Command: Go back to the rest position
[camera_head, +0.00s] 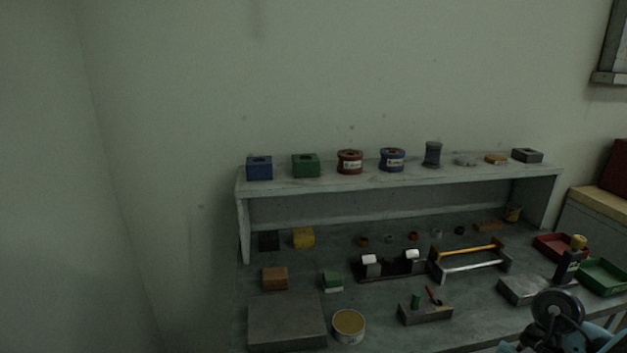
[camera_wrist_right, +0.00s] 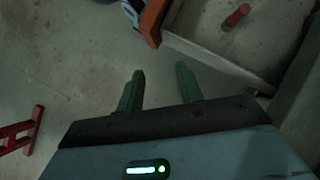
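My right gripper (camera_wrist_right: 159,70) shows in the right wrist view. Its two dark green fingers stand apart with nothing between them, above a grey floor. No part of my left gripper shows in either view. In the head view a dark round wheel-like part (camera_head: 557,306) stands at the bottom right, with pale blue parts around it cut by the frame edge. I cannot tell how these blue parts belong together.
A grey workbench (camera_head: 385,325) holds blocks, tins, trays and a yellow-handled tool rack. Its raised shelf (camera_head: 400,180) carries blocks and spools. In the wrist view, an orange edge (camera_wrist_right: 153,22) and a grey tray-like surface (camera_wrist_right: 215,35) lie ahead; a red frame (camera_wrist_right: 22,130) is at left.

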